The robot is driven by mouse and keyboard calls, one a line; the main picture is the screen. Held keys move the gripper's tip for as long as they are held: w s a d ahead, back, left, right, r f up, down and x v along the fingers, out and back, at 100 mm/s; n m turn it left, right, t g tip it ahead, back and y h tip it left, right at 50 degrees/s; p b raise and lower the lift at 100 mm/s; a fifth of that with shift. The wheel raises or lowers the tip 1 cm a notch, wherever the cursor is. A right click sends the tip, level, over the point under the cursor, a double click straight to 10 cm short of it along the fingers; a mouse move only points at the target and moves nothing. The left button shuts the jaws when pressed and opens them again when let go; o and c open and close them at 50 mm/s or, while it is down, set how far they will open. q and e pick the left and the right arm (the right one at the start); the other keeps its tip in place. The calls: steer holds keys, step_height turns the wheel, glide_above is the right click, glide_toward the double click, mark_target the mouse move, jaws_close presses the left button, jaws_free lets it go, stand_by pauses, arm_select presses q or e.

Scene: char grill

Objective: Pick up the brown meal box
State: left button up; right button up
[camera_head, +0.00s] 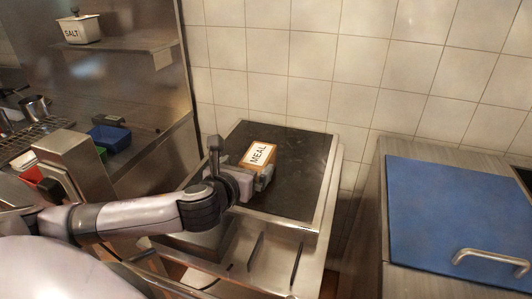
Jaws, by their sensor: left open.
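The brown meal box (260,155), with a white label reading MEAL on its top, sits on the dark flat top of the grill (300,185). My left arm comes in from the left, and my left gripper (262,178) is at the near side of the box. The gripper is open, with its fingers close to the box's lower part. The near lower part of the box is partly hidden by the gripper, and I cannot tell if the fingers touch it. My right gripper is not in view.
A blue board (460,215) with a metal handle lies on the counter at right. At left, a steel shelf (115,52) holds a salt box (80,29). Blue (108,138) and red bins stand below it. A tiled wall closes off the back. The grill top behind the box is clear.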

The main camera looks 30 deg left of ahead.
mark_target(256, 158)
arm_select(q)
steer(key=shift+x, duration=0.85)
steer(key=shift+p+x, duration=0.3)
steer(key=shift+x, duration=2.55)
steer(key=shift+s, duration=0.1)
steer(key=c, duration=1.2)
steer(key=shift+c, duration=0.8)
steer(key=shift+r, duration=0.1)
